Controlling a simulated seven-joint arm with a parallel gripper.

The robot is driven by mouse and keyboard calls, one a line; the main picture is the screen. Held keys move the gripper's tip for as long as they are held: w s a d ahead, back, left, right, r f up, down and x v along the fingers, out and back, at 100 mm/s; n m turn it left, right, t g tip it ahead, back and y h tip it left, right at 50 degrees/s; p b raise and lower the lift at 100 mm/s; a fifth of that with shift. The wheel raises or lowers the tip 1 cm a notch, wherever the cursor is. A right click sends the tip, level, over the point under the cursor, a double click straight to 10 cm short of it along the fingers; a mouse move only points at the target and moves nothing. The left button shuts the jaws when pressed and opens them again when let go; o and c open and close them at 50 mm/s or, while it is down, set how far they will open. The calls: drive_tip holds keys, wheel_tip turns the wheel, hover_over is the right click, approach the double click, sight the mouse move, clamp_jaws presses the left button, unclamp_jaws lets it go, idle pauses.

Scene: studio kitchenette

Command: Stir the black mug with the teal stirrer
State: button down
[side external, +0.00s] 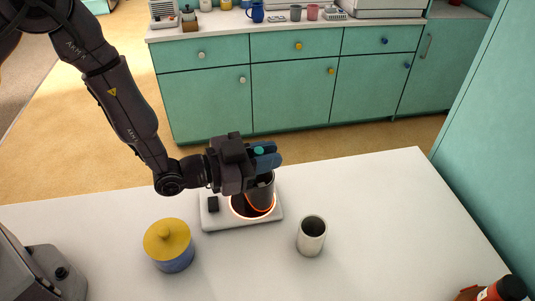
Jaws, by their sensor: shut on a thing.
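The black mug (263,194) stands upright on a pale hot plate (213,222) with a glowing orange ring around the mug's base. My gripper (264,155) is directly over the mug, its blue fingers shut on the teal stirrer (259,151). Only the stirrer's teal top shows between the fingers. Its lower part is hidden by the gripper and the mug, so I cannot tell how deep it reaches. The gripper covers part of the mug's rim, and the mug's contents are not visible.
A blue jar with a yellow lid (168,245) stands left of the hot plate. A pale grey cup (311,236) stands to its right. A red bottle with a black cap (502,290) is at the front right corner. The white table (390,215) is clear at right.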

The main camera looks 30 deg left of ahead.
wheel_tip(320, 180, up, 8)
drive_tip(key=d, duration=0.1)
drive_tip(key=shift+s+d+r, duration=0.2)
drive_tip(key=shift+d, duration=0.1)
idle(0.5)
idle(0.7)
wheel_tip(320, 180, up, 5)
idle(0.5)
idle(0.4)
